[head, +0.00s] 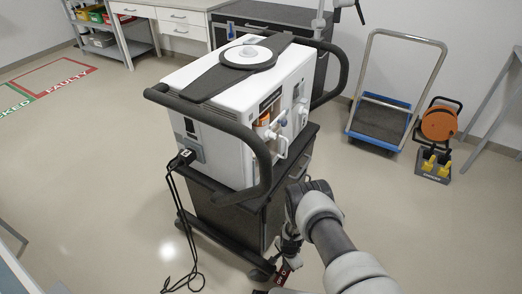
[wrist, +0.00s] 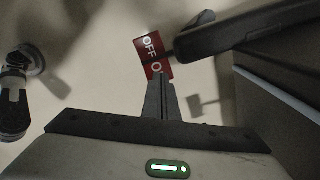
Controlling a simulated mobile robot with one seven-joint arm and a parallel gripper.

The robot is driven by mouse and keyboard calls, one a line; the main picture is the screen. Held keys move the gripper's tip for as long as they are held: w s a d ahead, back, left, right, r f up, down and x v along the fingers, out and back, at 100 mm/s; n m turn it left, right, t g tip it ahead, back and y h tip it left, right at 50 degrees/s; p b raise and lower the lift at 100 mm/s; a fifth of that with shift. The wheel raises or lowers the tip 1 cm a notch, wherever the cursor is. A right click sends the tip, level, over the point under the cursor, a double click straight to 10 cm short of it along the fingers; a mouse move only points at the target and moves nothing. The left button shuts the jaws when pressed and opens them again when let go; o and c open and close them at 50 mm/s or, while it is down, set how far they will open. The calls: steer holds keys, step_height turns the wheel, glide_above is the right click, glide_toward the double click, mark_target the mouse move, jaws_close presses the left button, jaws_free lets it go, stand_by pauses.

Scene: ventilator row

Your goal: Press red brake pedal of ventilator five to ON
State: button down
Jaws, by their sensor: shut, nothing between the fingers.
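The red brake pedal (wrist: 150,48) carries white lettering, "OFF" and the start of a second word, in the wrist view. It also shows low in the head view (head: 282,276), by the foot of the ventilator cart (head: 235,212). The white ventilator (head: 225,110) stands on this cart; I cannot read a number on it. My gripper (wrist: 160,84) is shut and empty. Its fingertips overlap the pedal's lower edge in the wrist view and hide part of the lettering. I cannot tell whether they touch it. In the head view my arm partly hides the gripper.
A dark cart leg (wrist: 245,32) lies just right of the pedal in the wrist view. A caster (wrist: 30,60) shows at left. A blue platform trolley (head: 383,120) and an orange cable reel (head: 438,123) stand back right. The floor at left is clear.

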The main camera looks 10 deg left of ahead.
steer(key=shift+s+f, duration=0.2)
steer(key=shift+f, duration=0.7)
steer(key=shift+w+r+p, duration=0.1)
steer(key=shift+r+p, duration=2.2)
steer(key=shift+r, duration=1.3)
